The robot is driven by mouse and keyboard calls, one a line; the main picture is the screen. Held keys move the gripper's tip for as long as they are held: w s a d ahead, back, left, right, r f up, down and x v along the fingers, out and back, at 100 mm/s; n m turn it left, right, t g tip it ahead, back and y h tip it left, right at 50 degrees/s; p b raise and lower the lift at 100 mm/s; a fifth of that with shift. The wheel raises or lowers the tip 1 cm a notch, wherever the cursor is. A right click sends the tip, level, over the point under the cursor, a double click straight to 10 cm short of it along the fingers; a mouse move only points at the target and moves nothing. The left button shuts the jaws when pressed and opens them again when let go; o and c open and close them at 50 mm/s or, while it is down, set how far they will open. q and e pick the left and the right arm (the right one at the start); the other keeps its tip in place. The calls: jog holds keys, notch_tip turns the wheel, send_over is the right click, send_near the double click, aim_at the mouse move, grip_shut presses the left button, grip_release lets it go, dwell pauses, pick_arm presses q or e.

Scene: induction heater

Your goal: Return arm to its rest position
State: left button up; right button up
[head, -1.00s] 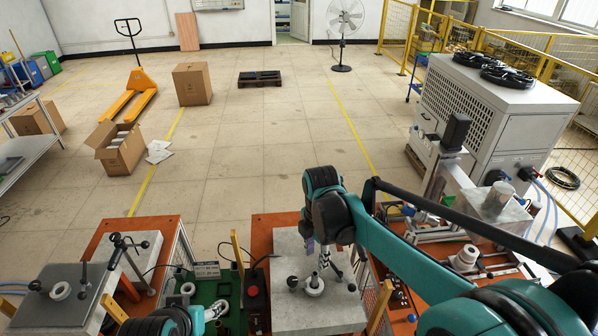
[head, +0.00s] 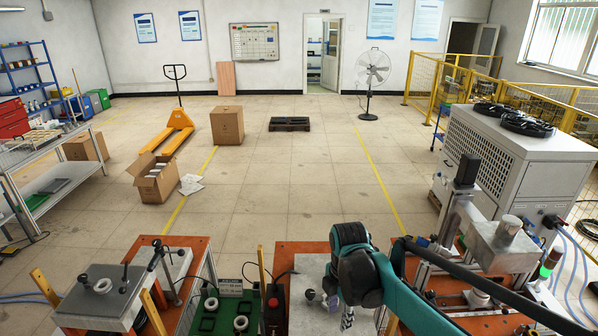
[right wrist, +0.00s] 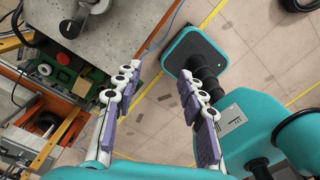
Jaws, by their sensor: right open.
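My right arm (head: 400,295) comes in from the lower right in the head view. Its gripper (head: 338,312) points down over the grey-topped orange bench in front of me, and its lower part is cut off by the picture edge. In the right wrist view, the gripper (right wrist: 160,88) is open, with purple pads apart and nothing between them. Bare tiled floor and parts of my own body show beyond the fingers. My left gripper is not in view.
The grey worktop (head: 304,280) lies beside the right gripper, with a red button box (head: 274,302) left of it. A metal fixture (head: 462,200) and a white chiller (head: 515,165) stand at right. A left bench (head: 100,305) holds a clamp.

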pick_arm(q)
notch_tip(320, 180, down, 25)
jog(key=b, duration=2.4)
jog(key=shift+b, duration=0.35)
pick_arm(e)
jog(key=s+d+f+m+t, duration=0.3)
jog(key=s+f+m, duration=0.4)
jog(key=f+m, duration=0.4)
jog(key=s+d+f+m+t, duration=0.4)
jog(key=s+d+f+m, duration=0.1)
jog(key=f+m, duration=0.6)
jog(key=shift+s+f+m, duration=0.15)
jog(key=shift+s+m, duration=0.45)
jog(key=shift+s, duration=0.25)
